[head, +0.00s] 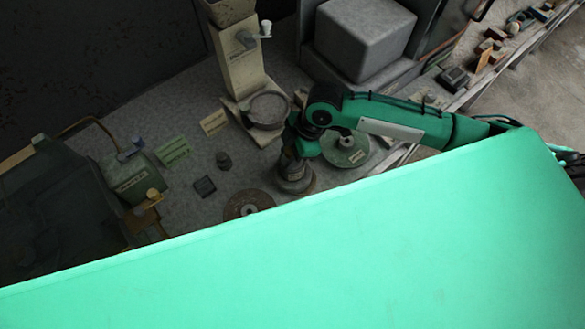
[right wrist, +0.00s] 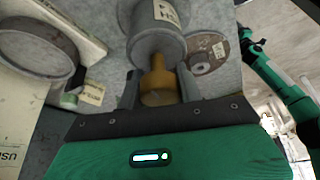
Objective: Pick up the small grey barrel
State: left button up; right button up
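The small grey barrel (right wrist: 158,38) has a pale label and a yellow knob (right wrist: 158,80) on top. In the right wrist view it is directly in front of my right gripper (right wrist: 159,90). The two dark fingers stand on either side of the knob, with no clear gap left between them and it. In the head view my right gripper (head: 299,152) reaches down over the barrel (head: 294,174) from above, and the arm partly hides it. I cannot tell whether the barrel touches the bench. My left gripper is not visible.
A grinding disc (head: 248,204) and a green-topped disc (head: 345,148) lie close by. A cream stand (head: 238,62) with a round dish (head: 268,110) is behind. A dark weight (head: 223,161), a small block (head: 204,187) and a green box (head: 130,178) are left. A large grey block (head: 362,38) is at the back.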

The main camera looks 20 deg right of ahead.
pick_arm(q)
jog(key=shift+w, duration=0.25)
pick_arm(e)
grip_shut()
jog(key=shift+r, duration=0.1)
